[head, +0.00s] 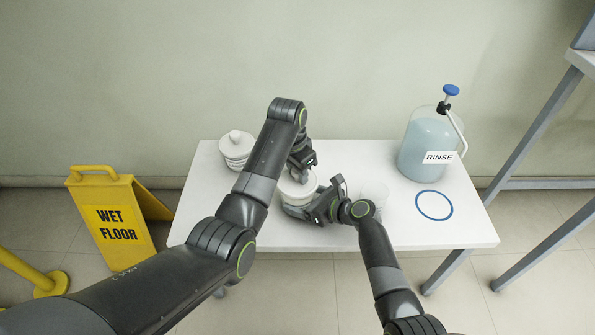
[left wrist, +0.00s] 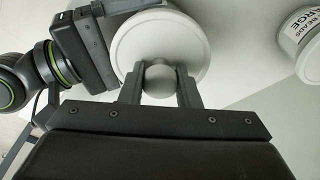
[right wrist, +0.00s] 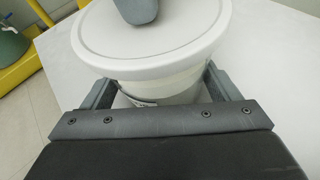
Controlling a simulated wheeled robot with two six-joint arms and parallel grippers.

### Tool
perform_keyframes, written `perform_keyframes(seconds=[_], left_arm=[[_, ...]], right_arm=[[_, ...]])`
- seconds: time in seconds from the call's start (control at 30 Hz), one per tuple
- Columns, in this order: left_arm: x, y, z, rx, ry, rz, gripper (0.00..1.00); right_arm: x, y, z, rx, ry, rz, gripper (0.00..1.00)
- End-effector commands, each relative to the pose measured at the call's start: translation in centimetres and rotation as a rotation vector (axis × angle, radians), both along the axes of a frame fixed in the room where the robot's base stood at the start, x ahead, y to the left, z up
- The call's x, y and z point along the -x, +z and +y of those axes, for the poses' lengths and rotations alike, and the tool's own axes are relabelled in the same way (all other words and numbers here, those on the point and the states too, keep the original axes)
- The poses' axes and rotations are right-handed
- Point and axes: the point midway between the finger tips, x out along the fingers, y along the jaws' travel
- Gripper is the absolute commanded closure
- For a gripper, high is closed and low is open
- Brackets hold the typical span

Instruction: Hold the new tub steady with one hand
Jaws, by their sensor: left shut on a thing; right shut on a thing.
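A white tub (right wrist: 160,92) with a round white lid (left wrist: 190,45) stands on the white table near its middle. My right gripper (head: 308,207) is shut around the tub's body from the side, with one finger on each side just below the lid's rim, as the right wrist view (right wrist: 160,95) shows. My left gripper (head: 298,172) comes from above and is shut on the lid's round knob (left wrist: 160,80). The lid sits on the tub and looks level. In the head view my grippers partly hide the tub.
A second lidded white tub (head: 237,147) stands at the back left; its label reads "BEADS" and "LARGE" in the left wrist view (left wrist: 305,40). A pale round item (head: 375,193) lies right of my right gripper. A RINSE jug (head: 425,140) and blue ring (head: 434,191) are at right.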

Motion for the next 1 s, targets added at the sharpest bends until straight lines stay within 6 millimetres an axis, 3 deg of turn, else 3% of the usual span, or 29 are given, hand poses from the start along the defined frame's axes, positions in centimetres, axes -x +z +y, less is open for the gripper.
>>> perform_keyframes(seconds=[0.4,0.67,0.7,0.8,1.0], left_arm=[[-0.1,3.7,0.0,0.001,0.0,-0.002,0.98],[0.0,4.0,0.0,-0.001,0.0,0.001,0.98],[0.0,4.0,0.0,0.0,0.0,0.0,0.98],[0.0,4.0,0.0,0.0,0.0,0.0,0.98],[0.0,4.0,0.0,0.0,0.0,0.0,0.98]], right_arm=[[0.0,0.0,0.0,-0.001,0.0,0.001,0.59],[0.0,0.0,0.0,-0.001,0.0,0.001,0.59],[0.0,0.0,0.0,-0.001,0.0,0.001,0.14],[0.0,0.0,0.0,-0.001,0.0,0.001,0.01],[0.0,0.0,0.0,0.0,0.0,0.0,0.0]])
